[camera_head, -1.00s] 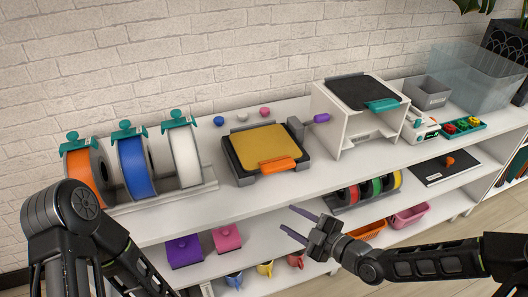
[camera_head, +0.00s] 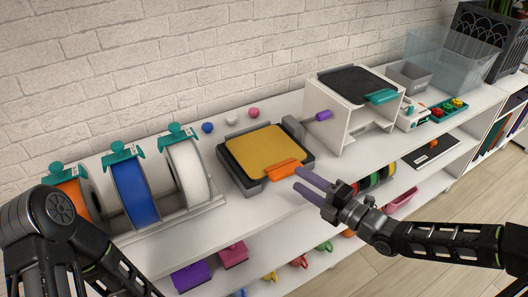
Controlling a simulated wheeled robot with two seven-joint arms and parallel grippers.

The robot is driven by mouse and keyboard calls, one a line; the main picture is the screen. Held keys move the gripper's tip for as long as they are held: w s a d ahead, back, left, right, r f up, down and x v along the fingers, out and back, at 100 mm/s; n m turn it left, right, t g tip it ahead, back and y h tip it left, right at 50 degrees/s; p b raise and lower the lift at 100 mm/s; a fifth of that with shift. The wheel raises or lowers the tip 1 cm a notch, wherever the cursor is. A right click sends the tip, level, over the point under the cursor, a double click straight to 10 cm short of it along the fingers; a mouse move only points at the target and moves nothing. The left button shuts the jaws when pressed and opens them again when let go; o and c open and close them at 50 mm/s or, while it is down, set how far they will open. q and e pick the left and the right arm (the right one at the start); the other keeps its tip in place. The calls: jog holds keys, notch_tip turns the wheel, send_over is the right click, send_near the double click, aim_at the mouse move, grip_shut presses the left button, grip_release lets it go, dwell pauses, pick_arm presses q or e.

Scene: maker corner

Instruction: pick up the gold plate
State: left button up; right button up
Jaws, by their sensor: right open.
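The gold plate (camera_head: 262,149) lies flat on a dark square base on the top shelf. An orange grip tab (camera_head: 284,168) sits at its front right edge. My right gripper (camera_head: 310,184) is open and empty, with its purple fingers just in front and to the right of the orange tab. The fingers point toward the tab; whether they touch it I cannot tell. My left arm (camera_head: 62,228) shows at the lower left, but its gripper is not in view.
Filament spools (camera_head: 132,190) stand left of the plate. Small coloured knobs (camera_head: 231,121) lie behind. The shelf front (camera_head: 240,215) is clear.

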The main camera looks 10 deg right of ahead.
aim_at(281, 168)
jog(key=shift+s+d, duration=0.1)
jog(key=shift+x, duration=1.35)
jog(key=x, duration=0.5)
jog(key=shift+p, duration=0.4)
jog(key=shift+c, duration=0.4)
grip_shut()
